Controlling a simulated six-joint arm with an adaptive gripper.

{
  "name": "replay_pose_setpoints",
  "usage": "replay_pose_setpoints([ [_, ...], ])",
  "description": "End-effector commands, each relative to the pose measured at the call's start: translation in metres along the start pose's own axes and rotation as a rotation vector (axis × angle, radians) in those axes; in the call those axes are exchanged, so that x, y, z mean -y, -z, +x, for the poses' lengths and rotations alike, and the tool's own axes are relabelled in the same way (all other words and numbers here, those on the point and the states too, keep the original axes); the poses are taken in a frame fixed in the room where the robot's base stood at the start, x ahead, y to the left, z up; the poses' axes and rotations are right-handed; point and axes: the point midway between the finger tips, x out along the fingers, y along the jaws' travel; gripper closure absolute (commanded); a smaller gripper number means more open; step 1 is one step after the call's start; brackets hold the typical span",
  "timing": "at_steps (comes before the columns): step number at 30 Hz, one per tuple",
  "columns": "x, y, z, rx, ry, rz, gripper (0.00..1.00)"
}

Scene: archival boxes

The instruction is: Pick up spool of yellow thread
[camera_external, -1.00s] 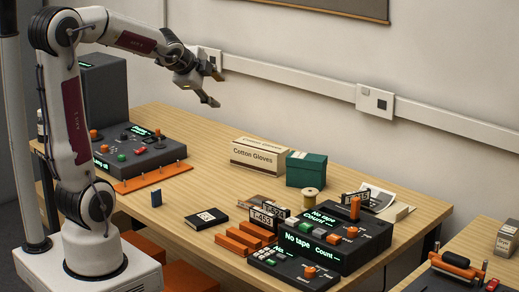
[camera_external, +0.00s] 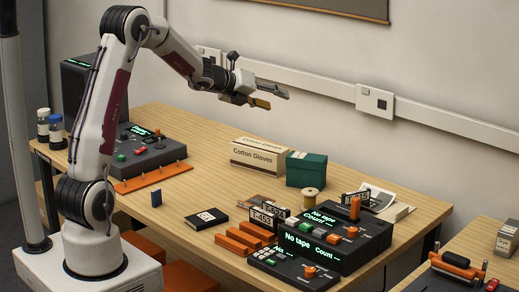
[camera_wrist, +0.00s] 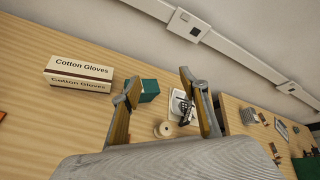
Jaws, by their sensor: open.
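The spool of yellow thread (camera_external: 312,199) stands upright on the wooden table, just in front of the green box (camera_external: 306,171) and behind the black console. It also shows in the wrist view (camera_wrist: 164,130), low between the two fingers. My gripper (camera_external: 275,97) is open and empty in the air, above and to the left of the spool in the external view. In the wrist view my gripper (camera_wrist: 160,100) has its fingers spread wide, with the green box partly behind the left finger.
A Cotton Gloves box (camera_external: 258,157) stands left of the green box. A black console (camera_external: 325,243) with an orange lever, tape labels (camera_external: 264,217) and papers (camera_external: 385,203) crowd the spool's front and right. The table's left middle (camera_external: 195,185) is mostly clear.

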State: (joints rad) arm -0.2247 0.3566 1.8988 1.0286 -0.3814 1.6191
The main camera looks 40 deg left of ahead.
Motion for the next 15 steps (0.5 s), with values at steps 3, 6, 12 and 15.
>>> replay_pose_setpoints([
  [3, -0.006, 0.013, 0.023, -0.038, 0.053, 0.130, 0.56],
  [6, -0.009, 0.026, 0.039, -0.067, 0.105, 0.240, 0.56],
  [12, -0.018, 0.057, 0.067, -0.120, 0.222, 0.453, 0.56],
  [15, -0.024, 0.075, 0.078, -0.144, 0.286, 0.552, 0.56],
])
